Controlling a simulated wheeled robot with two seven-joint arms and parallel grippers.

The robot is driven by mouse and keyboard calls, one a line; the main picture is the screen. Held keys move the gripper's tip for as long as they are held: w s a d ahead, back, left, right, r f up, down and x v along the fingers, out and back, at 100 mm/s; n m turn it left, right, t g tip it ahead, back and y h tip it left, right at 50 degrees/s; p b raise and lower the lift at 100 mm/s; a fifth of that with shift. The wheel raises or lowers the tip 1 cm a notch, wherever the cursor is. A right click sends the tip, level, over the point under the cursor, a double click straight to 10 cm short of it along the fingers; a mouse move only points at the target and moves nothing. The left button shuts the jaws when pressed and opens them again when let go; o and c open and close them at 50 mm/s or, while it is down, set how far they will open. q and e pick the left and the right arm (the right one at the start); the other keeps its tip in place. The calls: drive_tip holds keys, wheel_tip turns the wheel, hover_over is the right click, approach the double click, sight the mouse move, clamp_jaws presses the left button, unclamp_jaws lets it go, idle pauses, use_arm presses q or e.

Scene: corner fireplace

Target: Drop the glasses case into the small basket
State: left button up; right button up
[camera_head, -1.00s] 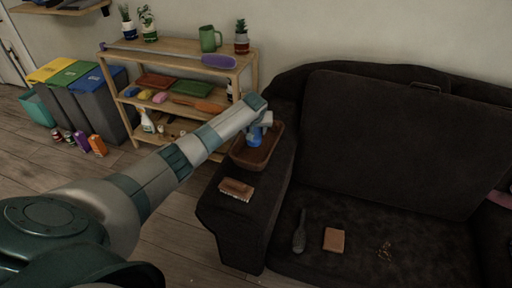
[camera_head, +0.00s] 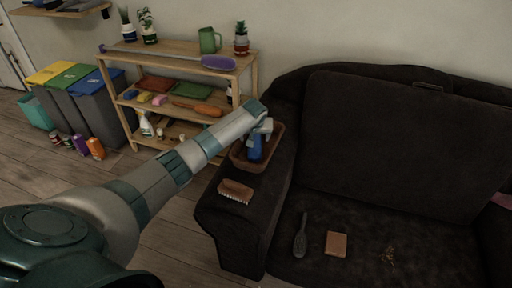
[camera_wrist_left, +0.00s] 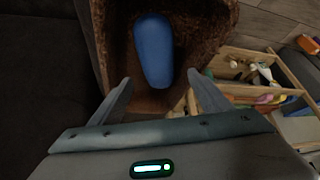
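The small basket (camera_head: 239,161) is brown and stands on the left arm of the dark sofa. The blue glasses case (camera_head: 255,148) is at the basket, tilted, its lower part inside the rim. My left gripper (camera_head: 262,126) is over the basket, pointing down. In the left wrist view, the left gripper (camera_wrist_left: 160,82) has its fingers spread apart. The case (camera_wrist_left: 153,50) lies beyond and between the fingertips, with a gap on each side, against the inside of the basket (camera_wrist_left: 205,25). My right gripper is not in view.
A wooden-backed brush (camera_head: 236,189) lies on the sofa arm in front of the basket. A dark brush (camera_head: 300,238) and a tan block (camera_head: 336,244) lie on the seat. A wooden shelf (camera_head: 180,58) with several items stands behind my arm.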

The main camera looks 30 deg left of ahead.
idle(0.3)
use_arm(q)
drive_tip(key=v, duration=1.7)
drive_tip(key=shift+r, duration=0.15)
drive_tip(key=shift+s+d, duration=0.1)
idle(0.4)
